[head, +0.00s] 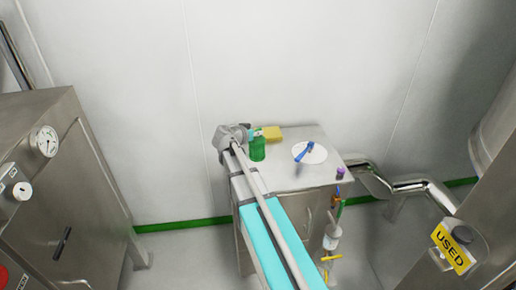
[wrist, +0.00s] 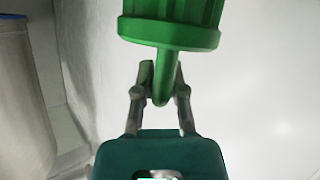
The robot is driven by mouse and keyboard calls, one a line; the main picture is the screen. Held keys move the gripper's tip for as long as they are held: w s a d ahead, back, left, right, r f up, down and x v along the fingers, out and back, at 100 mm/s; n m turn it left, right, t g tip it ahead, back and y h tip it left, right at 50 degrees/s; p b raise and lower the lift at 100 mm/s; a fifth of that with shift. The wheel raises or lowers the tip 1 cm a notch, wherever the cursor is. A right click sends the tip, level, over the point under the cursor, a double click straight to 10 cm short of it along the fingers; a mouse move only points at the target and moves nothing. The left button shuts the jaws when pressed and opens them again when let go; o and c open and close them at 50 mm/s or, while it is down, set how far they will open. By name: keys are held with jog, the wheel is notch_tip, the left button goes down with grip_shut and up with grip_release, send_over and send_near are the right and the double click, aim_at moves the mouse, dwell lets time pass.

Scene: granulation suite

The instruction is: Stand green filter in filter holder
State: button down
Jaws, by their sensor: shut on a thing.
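The green filter (wrist: 172,22) fills the top of the wrist view, with a ribbed body, a wide flange and a narrow stem. My gripper (wrist: 160,85) is shut on that stem, and the body lies beyond the fingertips. In the head view a green cylinder (head: 257,149) shows right by my gripper (head: 258,133), at the left of a steel cabinet top; it looks like the same filter. I cannot tell whether it touches the top. I cannot make out the filter holder for certain.
The cabinet top (head: 295,175) also bears a yellow block (head: 272,133), a white disc (head: 317,153) with a blue item (head: 304,151) on it, and a small purple item (head: 340,172) near the right edge. Steel pipes (head: 400,187) run to the right. A wall stands behind.

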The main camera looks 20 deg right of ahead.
aim_at(258, 142)
jog(key=shift+w+d+f+b, duration=0.4)
jog(key=shift+w+f+b, duration=0.25)
jog(key=shift+f, duration=0.2)
jog(key=shift+w+d+f+b, duration=0.4)
jog(key=shift+w+f+b, duration=0.1)
jog(key=shift+f+b, duration=0.25)
jog(key=shift+f, duration=0.1)
jog(key=shift+w+d+f+b, duration=0.15)
jog(key=shift+f+b, duration=0.8)
jog(key=shift+f, duration=0.05)
jog(key=shift+w+d+f+b, duration=0.1)
jog(key=shift+w+f+b, duration=0.05)
jog(key=shift+f+b, duration=0.85)
jog(key=shift+f, duration=0.15)
jog(key=c, duration=0.7)
grip_release()
jog(key=shift+r, duration=0.25)
